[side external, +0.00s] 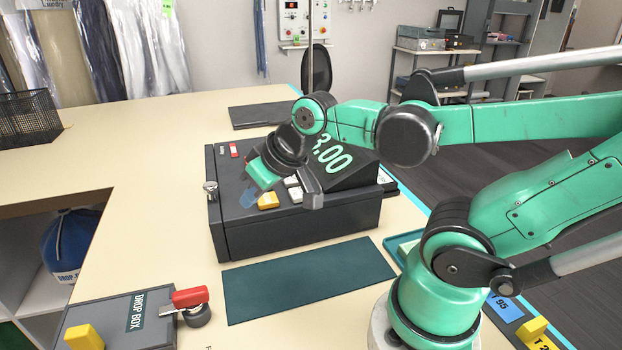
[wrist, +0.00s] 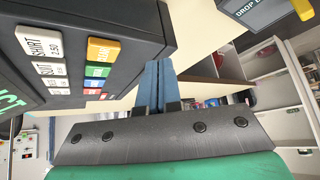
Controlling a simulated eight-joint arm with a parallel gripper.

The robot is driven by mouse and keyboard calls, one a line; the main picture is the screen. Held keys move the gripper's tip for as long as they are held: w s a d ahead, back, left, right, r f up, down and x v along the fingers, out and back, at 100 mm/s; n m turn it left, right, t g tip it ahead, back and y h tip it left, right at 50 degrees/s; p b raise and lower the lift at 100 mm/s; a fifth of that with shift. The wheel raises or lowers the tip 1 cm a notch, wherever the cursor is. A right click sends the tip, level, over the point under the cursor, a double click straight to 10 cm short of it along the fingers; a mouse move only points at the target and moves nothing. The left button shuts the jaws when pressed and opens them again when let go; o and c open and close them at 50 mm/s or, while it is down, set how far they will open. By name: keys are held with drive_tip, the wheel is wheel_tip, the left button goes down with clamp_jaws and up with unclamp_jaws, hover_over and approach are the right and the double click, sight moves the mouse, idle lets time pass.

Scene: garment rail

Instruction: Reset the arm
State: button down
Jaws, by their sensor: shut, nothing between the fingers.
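My green arm reaches over the counter from the right in the side view. My gripper (side external: 248,198) hangs over the left part of a dark cash register (side external: 300,230), tilted down and to the left. In the wrist view my gripper (wrist: 154,70) shows two blue fingers pressed together with nothing between them. The register in the wrist view (wrist: 110,25) lies left of the fingers, with white, orange, red and blue keys. Its display (side external: 333,155) reads "3.00", its first digit partly hidden by my arm. I cannot tell whether the fingertips touch the register.
A teal mat (side external: 305,280) lies bare in front of the register. A drop box (side external: 115,325) with a red-handled part (side external: 190,297) sits at lower left. A black wire basket (side external: 28,118) and a dark flat slab (side external: 262,115) stand farther back. The left counter is mostly clear.

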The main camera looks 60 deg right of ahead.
drive_tip(key=shift+c, duration=2.4)
unclamp_jaws()
drive_tip(key=a+n, duration=0.1)
drive_tip(key=s+a+n, duration=0.1)
drive_tip(key=s+a+g, duration=0.1)
drive_tip(key=shift+a+r+n, duration=0.25)
drive_tip(key=shift+r+n, duration=0.1)
drive_tip(key=shift+n, duration=0.05)
drive_tip(key=o, duration=0.5)
drive_tip(key=s+a+r+n, duration=0.1)
drive_tip(key=a+r+n+g+h, duration=0.1)
drive_tip(key=s+a+r+n, duration=0.1)
drive_tip(key=r, duration=0.1)
drive_tip(key=shift+s+g+h, duration=0.3)
drive_tip(key=shift+s, duration=0.05)
drive_tip(key=s+r+n+t+h, duration=0.2)
drive_tip(key=s+r+n+h, duration=0.3)
drive_tip(key=r, duration=0.8)
drive_tip(key=shift+m, duration=0.3)
drive_tip(key=x, duration=0.6)
drive_tip(key=s+x, duration=0.1)
drive_tip(key=x, duration=0.2)
drive_tip(key=shift+d+f, duration=0.2)
drive_tip(key=shift+f, duration=0.1)
drive_tip(key=shift+r, duration=0.1)
